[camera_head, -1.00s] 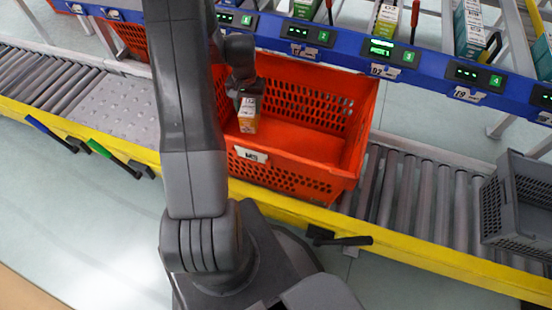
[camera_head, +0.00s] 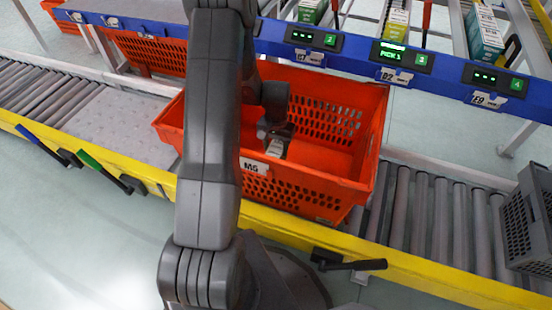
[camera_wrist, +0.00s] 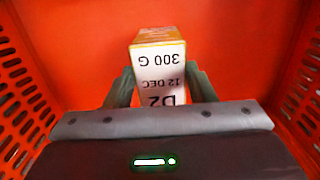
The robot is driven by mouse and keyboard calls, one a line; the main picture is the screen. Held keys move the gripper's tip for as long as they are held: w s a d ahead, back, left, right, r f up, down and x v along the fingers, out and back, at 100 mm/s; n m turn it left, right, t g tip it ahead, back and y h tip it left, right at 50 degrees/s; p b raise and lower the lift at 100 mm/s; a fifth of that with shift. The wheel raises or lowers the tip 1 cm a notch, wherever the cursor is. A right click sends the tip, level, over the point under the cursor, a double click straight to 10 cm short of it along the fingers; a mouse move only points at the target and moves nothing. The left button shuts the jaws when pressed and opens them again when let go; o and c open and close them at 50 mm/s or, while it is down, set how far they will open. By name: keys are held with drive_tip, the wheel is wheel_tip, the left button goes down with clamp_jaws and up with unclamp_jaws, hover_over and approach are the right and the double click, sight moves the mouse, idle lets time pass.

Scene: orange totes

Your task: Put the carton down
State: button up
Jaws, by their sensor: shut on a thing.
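The carton (camera_wrist: 160,72) is white with a yellow-orange edge and printed "300 G", "12 DEC" and "D2". My gripper (camera_wrist: 160,88) is shut on it, with a finger on each side, in the wrist view. In the head view my gripper (camera_head: 281,135) is down inside the orange tote (camera_head: 350,172). A small part of the carton (camera_head: 276,149) shows below it, behind the tote's front wall. I cannot tell whether the carton touches the tote's floor. The rest of the tote floor in view looks empty.
The tote sits on a roller conveyor (camera_head: 425,215) with a yellow front rail (camera_head: 430,273). A grey crate (camera_head: 527,220) stands at the right. A blue shelf rail (camera_head: 350,47) with green displays runs behind the tote, with cartons above it.

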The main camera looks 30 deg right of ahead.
drive_tip(key=shift+f+b, duration=0.5)
drive_tip(key=shift+f, duration=1.7)
drive_tip(key=shift+f, duration=0.1)
drive_tip(key=shift+f+b, duration=0.3)
drive_tip(key=shift+b, duration=0.05)
drive_tip(key=o, duration=1.2)
drive_tip(key=shift+r, duration=0.1)
drive_tip(key=r+p, duration=0.2)
drive_tip(key=r, duration=0.4)
drive_tip(key=r+p, duration=0.1)
drive_tip(key=r, duration=0.5)
drive_tip(key=shift+w+d+r+p, duration=0.2)
drive_tip(key=shift+r+p, duration=0.15)
drive_tip(key=shift+p, duration=0.05)
